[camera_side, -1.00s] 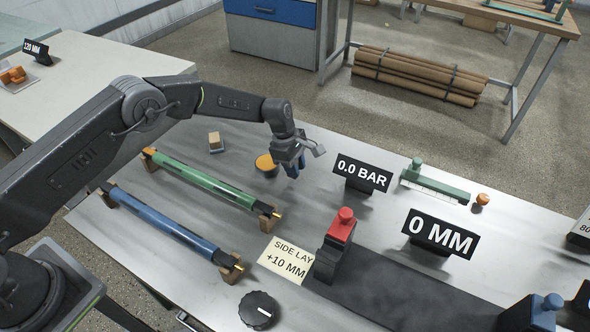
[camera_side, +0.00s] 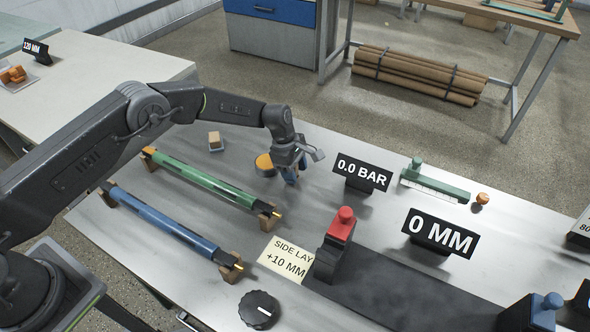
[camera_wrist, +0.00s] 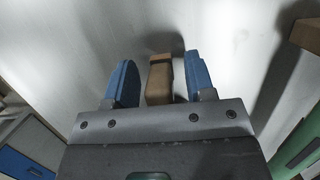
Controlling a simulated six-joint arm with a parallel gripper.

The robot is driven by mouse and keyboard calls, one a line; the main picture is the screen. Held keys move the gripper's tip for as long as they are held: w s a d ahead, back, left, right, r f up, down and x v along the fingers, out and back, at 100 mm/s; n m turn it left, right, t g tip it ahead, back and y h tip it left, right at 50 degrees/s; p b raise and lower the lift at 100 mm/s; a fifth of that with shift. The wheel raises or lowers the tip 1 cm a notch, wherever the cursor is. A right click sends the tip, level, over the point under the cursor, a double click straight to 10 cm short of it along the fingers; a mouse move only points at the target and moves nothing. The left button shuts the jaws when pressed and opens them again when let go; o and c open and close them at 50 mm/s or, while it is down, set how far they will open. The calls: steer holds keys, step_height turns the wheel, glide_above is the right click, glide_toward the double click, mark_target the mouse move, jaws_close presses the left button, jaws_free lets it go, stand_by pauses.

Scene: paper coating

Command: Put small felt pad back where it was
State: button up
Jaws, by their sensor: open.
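My gripper (camera_side: 290,174) is low over the metal table, right of a round orange-topped item, with its blue fingers pointing down. In the wrist view my gripper (camera_wrist: 165,80) is open, and a small brown block (camera_wrist: 159,80) with a dark band near its far end sits between the fingers. A gap shows on both sides of it. It may be the small felt pad; I cannot be sure. In the side view my gripper hides it.
The round orange-topped item (camera_side: 265,162) is close to my gripper. Green (camera_side: 205,180) and blue (camera_side: 170,227) rollers lie on brown supports at left. The 0.0 BAR sign (camera_side: 362,174) stands to the right. A red-topped dark post (camera_side: 340,238) stands in front.

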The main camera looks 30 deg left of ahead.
steer(key=s+a+r+m+t, duration=0.1)
steer(key=s+a+r+m, duration=0.15)
steer(key=r, duration=0.75)
steer(key=s+a+r+m+y, duration=0.1)
steer(key=s+a+r+m, duration=0.2)
steer(key=r, duration=0.7)
steer(key=s+a+r+m+t, duration=0.15)
steer(key=s+r, duration=0.25)
steer(key=r, duration=0.6)
steer(key=s+a+r+m+t+y, duration=0.1)
steer(key=s+a+r+m, duration=0.25)
steer(key=s, duration=0.55)
steer(key=s+a+r+m+t, duration=0.1)
steer(key=s+a+r+m, duration=0.2)
steer(key=s, duration=0.5)
steer(key=s+f+m, duration=0.1)
steer(key=s+m, duration=0.1)
steer(key=s, duration=0.3)
steer(key=s+f+m+t+y, duration=0.1)
steer(key=s+m, duration=0.1)
steer(key=s, duration=0.4)
steer(key=shift+a+f, duration=0.25)
steer(key=shift+a, duration=0.15)
steer(key=shift+s+m, duration=0.1)
steer(key=shift+m, duration=0.15)
